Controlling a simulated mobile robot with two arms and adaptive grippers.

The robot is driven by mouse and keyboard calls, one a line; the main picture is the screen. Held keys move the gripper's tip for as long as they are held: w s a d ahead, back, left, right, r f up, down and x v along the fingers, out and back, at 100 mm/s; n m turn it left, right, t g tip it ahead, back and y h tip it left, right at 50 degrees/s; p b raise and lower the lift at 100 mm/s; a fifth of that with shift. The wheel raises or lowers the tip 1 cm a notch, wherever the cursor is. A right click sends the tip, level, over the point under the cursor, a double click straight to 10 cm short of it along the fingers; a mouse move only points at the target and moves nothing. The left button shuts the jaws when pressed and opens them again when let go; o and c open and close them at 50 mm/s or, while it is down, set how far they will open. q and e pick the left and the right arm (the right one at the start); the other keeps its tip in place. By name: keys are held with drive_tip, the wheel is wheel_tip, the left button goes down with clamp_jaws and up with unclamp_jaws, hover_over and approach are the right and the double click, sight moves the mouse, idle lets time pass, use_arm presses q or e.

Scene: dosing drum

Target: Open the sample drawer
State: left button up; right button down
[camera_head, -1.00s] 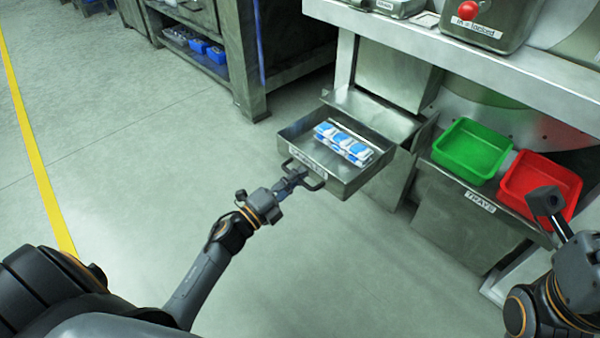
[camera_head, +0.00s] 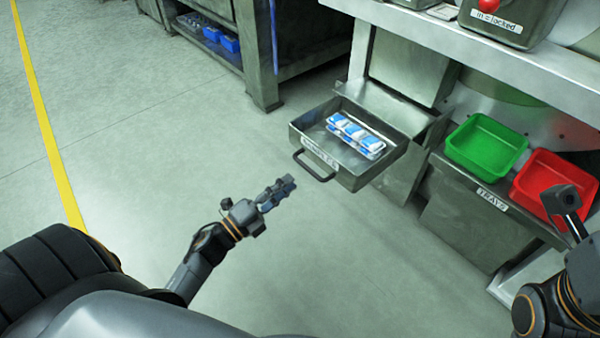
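The sample drawer (camera_head: 345,175) is pulled out from the metal station, with a label on its front. Its dark handle (camera_head: 312,168) faces me and is free. Blue and white sample packs (camera_head: 356,136) lie inside the drawer. My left gripper (camera_head: 287,186) is in front of the drawer, to the left of and a little below the handle, apart from it and holding nothing that I can see. Its fingers are too small to tell how far apart they are. My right gripper (camera_head: 560,200) is at the right edge, in front of the red tray; its fingers are not clear.
A green tray (camera_head: 486,146) and a red tray (camera_head: 538,166) sit on the shelf labelled TRAYS, right of the drawer. The bench top (camera_head: 480,57) overhangs them. A metal rack (camera_head: 262,80) stands at the back left. The floor left of the drawer is clear.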

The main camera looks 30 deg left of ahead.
use_arm(q)
drive_tip(key=v, duration=0.4)
idle(0.5)
